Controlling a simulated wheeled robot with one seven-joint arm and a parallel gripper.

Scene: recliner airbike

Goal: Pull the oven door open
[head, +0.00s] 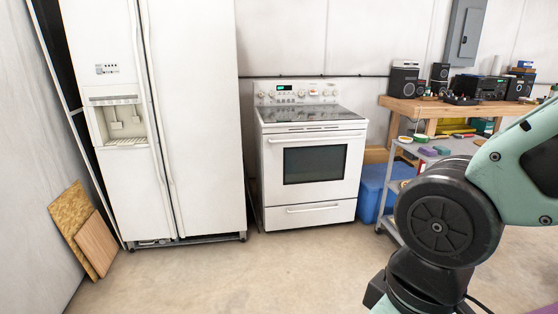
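A white oven (312,155) stands against the back wall in the middle of the head view. Its door (275,165) is shut and has a dark glass window (314,164). A horizontal white handle (316,139) runs along the top of the door. A drawer with its own handle (312,209) is below the door. My green and black arm fills the right foreground, well in front of the oven. My gripper is outside the picture, so its state is hidden.
A white fridge (206,120) stands left of the oven. A blue bin (371,192) and a grey cart (385,205) are to its right. A wooden workbench (415,105) with electronics is behind the cart. Boards (82,228) lean at the left wall. The floor (255,270) before the oven is clear.

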